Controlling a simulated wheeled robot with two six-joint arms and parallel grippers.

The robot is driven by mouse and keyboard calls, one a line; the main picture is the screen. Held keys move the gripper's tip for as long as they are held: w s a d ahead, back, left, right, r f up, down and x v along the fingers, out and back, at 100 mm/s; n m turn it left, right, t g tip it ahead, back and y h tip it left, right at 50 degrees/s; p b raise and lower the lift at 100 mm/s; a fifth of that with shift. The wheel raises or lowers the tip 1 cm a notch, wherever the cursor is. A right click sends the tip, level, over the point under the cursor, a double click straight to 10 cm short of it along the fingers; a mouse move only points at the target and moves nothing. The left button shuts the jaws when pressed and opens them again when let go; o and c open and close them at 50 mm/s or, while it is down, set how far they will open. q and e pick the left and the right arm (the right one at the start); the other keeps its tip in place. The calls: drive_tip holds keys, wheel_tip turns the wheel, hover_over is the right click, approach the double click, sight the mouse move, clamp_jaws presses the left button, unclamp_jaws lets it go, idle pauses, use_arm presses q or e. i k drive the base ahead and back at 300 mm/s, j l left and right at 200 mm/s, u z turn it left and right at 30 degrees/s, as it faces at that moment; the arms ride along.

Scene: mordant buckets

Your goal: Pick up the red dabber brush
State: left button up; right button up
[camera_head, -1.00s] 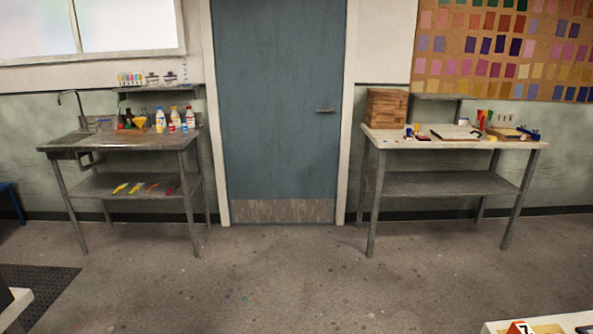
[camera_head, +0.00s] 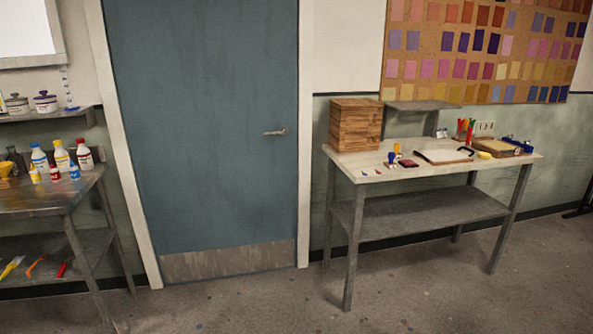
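I cannot tell for certain which thing is the red dabber brush. A small red tool (camera_head: 63,268) lies on the lower shelf of the metal table at the left, beside an orange tool (camera_head: 36,266) and a yellow tool (camera_head: 12,267). A small dark red item (camera_head: 408,163) lies on the pale worktable (camera_head: 350,163) at the right, and upright red items (camera_head: 469,131) stand at its back. All are too small to identify. Neither of my grippers is in view.
The metal table (camera_head: 60,203) at the left carries several bottles. A wooden box (camera_head: 355,125) stands on the worktable's left end, with a black-handled board (camera_head: 440,156) further right. A blue door (camera_head: 205,130) is between the tables. The floor (camera_head: 250,308) in front is clear.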

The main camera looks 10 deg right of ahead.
sight(469, 135)
drive_tip(key=i+l+z, duration=0.1)
drive_tip(key=i+z, duration=0.65)
drive_tip(key=i+j+z, duration=0.2)
drive_tip(key=i+z, duration=0.2)
drive_tip(key=i+l+z, duration=0.15)
drive_tip(key=i, duration=0.25)
drive_tip(key=i+l+z, duration=0.15)
drive_tip(key=i, duration=0.25)
drive_tip(key=i+l, duration=0.3)
drive_tip(key=i+l+u, duration=0.1)
drive_tip(key=u, duration=0.3)
drive_tip(key=i+l+u, duration=0.1)
drive_tip(key=u, duration=0.3)
drive_tip(key=i+l+u, duration=0.25)
drive_tip(key=l, duration=0.5)
drive_tip(key=i+l+u, duration=0.1)
drive_tip(key=l+u, duration=0.15)
drive_tip(key=l, duration=0.5)
drive_tip(key=l+u, duration=0.25)
drive_tip(key=l, duration=0.5)
